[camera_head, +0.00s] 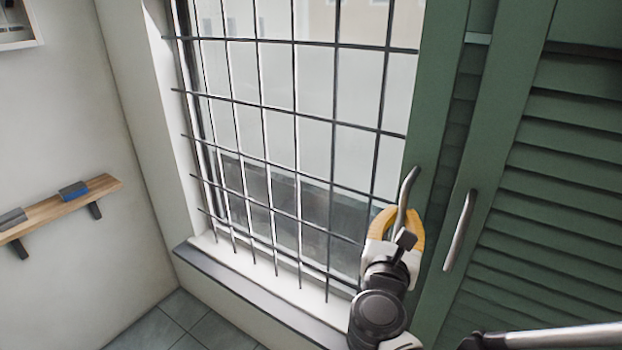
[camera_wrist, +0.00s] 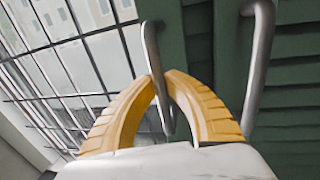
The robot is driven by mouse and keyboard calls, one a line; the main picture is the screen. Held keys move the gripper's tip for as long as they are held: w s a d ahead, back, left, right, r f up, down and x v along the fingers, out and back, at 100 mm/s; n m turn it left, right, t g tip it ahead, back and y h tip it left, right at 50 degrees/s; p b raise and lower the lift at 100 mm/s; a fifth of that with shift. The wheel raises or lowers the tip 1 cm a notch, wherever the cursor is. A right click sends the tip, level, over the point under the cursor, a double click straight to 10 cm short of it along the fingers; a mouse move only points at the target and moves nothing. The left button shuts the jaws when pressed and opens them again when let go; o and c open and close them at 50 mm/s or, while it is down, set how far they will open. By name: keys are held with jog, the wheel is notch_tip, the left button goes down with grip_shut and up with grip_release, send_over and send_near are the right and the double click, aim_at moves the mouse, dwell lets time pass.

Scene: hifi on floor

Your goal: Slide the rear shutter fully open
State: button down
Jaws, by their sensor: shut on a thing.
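The rear shutter (camera_head: 437,110) is a green louvred panel at the right of the window in the head view, partly hidden behind the front shutter (camera_head: 560,170). Its curved metal handle (camera_head: 408,183) stands near its left edge. My gripper (camera_head: 398,214) has yellow fingers shut on this handle at its lower part. In the wrist view, the fingertips (camera_wrist: 163,82) close around the handle (camera_wrist: 151,45), with the green panel behind. The front shutter's handle (camera_head: 459,230) is to the right, apart from my gripper; it also shows in the wrist view (camera_wrist: 259,60).
A dark metal grille (camera_head: 297,140) covers the window left of the shutters. A sill (camera_head: 262,300) runs below it. A wooden shelf (camera_head: 60,208) with small blocks is on the left wall. Tiled floor (camera_head: 185,318) shows at the lower left.

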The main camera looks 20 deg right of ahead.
jog(key=shift+s+d, duration=0.7)
jog(key=shift+s, duration=0.25)
jog(key=c, duration=1.4)
grip_release()
jog(key=shift+s+d, duration=0.1)
jog(key=shift+r, duration=5)
